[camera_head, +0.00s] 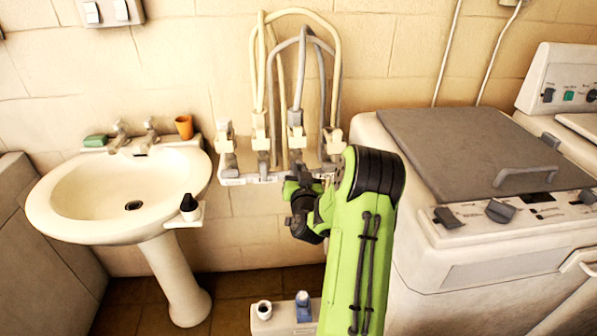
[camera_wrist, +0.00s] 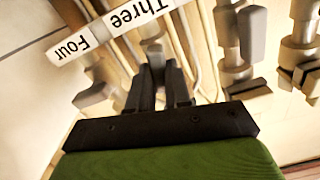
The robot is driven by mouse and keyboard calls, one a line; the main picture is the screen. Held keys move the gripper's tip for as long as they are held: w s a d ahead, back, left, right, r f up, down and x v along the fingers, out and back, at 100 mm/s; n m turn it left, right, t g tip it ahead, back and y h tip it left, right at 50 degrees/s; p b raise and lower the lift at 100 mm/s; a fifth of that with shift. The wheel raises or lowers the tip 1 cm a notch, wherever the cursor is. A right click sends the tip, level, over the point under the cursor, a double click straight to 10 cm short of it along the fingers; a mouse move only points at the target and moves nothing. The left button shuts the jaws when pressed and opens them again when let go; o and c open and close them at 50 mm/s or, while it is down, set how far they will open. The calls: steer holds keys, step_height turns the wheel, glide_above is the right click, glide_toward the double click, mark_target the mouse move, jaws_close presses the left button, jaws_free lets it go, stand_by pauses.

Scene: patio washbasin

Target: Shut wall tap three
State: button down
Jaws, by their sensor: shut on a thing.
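A row of wall taps with hoses stands on a white labelled strip (camera_head: 262,177) in the head view. Wall tap three (camera_head: 296,137) is the third from the left, with grey hose at its top. In the wrist view the label "Three" (camera_wrist: 138,12) lies just beyond my gripper (camera_wrist: 160,88), with "Four" (camera_wrist: 75,45) to its left. My gripper's fingers are closed around a grey tap part (camera_wrist: 154,52) by the "Three" label, most likely tap three's handle. The fingers hide much of it. In the head view my gripper (camera_head: 312,180) is below the taps, partly hidden by my green arm.
Neighbouring taps stand close on both sides: tap four (camera_head: 333,140), and others to the left (camera_head: 261,140) (camera_head: 227,143). A washbasin (camera_head: 60,215) is at left, a grey-lidded washing machine (camera_head: 465,150) at right. A low white box (camera_head: 270,322) stands on the floor.

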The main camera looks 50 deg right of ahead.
steer(key=shift+s+d+f+m+p, duration=0.1)
steer(key=shift+m+p, duration=0.1)
steer(key=shift+m, duration=2.35)
steer(key=shift+s+d+f+m+p, duration=0.1)
steer(key=shift+m+p, duration=0.05)
steer(key=shift+m, duration=2.45)
steer(key=shift+f+m+p, duration=0.1)
steer(key=shift+m+p, duration=0.1)
steer(key=shift+m, duration=2.35)
steer(key=c, duration=1.1)
jaws_free()
steer(key=shift+o, duration=0.2)
